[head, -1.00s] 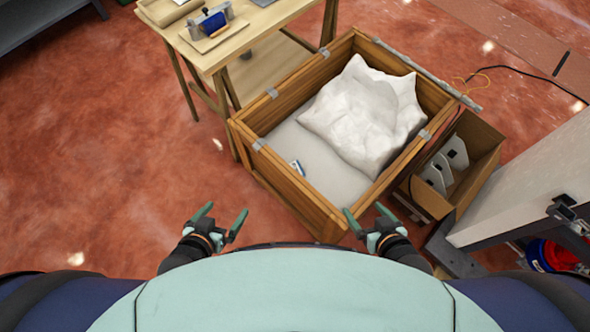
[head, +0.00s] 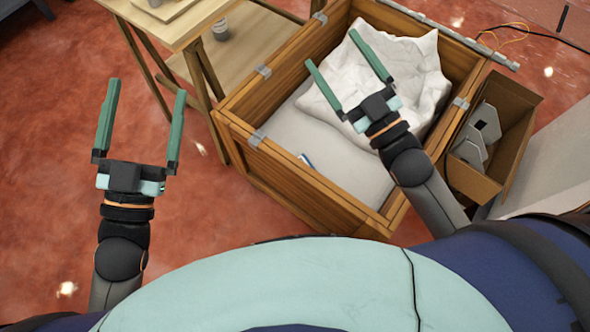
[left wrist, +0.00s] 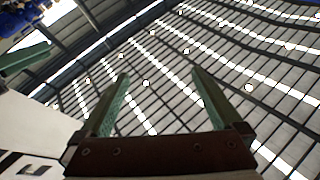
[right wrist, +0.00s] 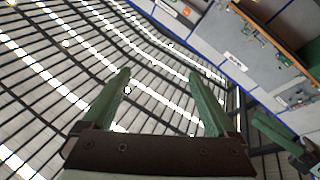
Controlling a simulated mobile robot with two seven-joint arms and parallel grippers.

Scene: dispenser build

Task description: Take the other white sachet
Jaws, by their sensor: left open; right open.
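A wooden crate (head: 317,198) stands right of centre in the head view. In it lies a large crumpled white sachet (head: 412,62), towards the back right. A flatter, paler grey surface (head: 335,170) lies at the near side, with a small white and blue item (head: 305,160) at its near left edge. My right gripper (head: 331,48) is open and empty over the crate, in front of the white sachet and hiding part of it. My left gripper (head: 147,88) is open and empty over the floor left of the crate. Both wrist views show only open fingers against the roof and surroundings.
A wooden table (head: 165,38) with a lower shelf stands behind and left of the crate. A cardboard box (head: 515,125) with grey parts (head: 472,150) stands close to the crate's right side. The red floor at the left is clear.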

